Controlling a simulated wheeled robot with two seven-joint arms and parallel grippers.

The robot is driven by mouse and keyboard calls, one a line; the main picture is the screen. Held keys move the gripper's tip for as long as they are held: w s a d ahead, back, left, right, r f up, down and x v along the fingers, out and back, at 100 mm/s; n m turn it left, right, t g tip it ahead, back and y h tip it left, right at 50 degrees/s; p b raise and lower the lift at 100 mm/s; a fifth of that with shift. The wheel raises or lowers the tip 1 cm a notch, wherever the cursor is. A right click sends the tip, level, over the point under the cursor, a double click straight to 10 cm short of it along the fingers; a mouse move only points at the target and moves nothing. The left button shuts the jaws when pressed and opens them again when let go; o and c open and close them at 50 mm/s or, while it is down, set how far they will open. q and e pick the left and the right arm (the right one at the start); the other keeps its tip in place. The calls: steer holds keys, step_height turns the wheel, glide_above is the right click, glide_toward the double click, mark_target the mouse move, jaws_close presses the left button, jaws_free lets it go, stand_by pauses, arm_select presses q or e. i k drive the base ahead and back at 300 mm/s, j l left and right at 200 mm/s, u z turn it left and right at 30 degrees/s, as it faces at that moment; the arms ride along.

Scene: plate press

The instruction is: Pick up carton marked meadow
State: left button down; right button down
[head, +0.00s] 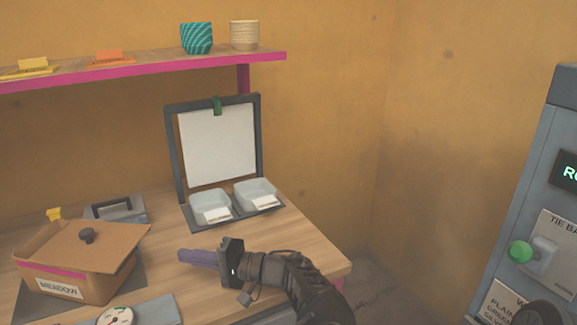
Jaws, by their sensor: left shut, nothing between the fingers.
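The carton marked MEADOW (95,289) is a brown box with a pink stripe, a white label on its front and a tan lid (75,246) with a dark knob. It stands on a dark mat at the left of the wooden table. The lid lies slightly askew over it. My left gripper (184,256) has purple fingers, which are shut and empty. It is over the table to the right of the carton, clear of it, fingers pointing left. My right gripper is not in view.
Two pale trays (210,204) with labels stand before a framed white board (218,146). A grey case (119,210) is behind the carton, a dial (117,316) in front. A shelf (150,69) holds cups.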

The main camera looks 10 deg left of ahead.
mark_target(87, 287)
steer(key=k, duration=1)
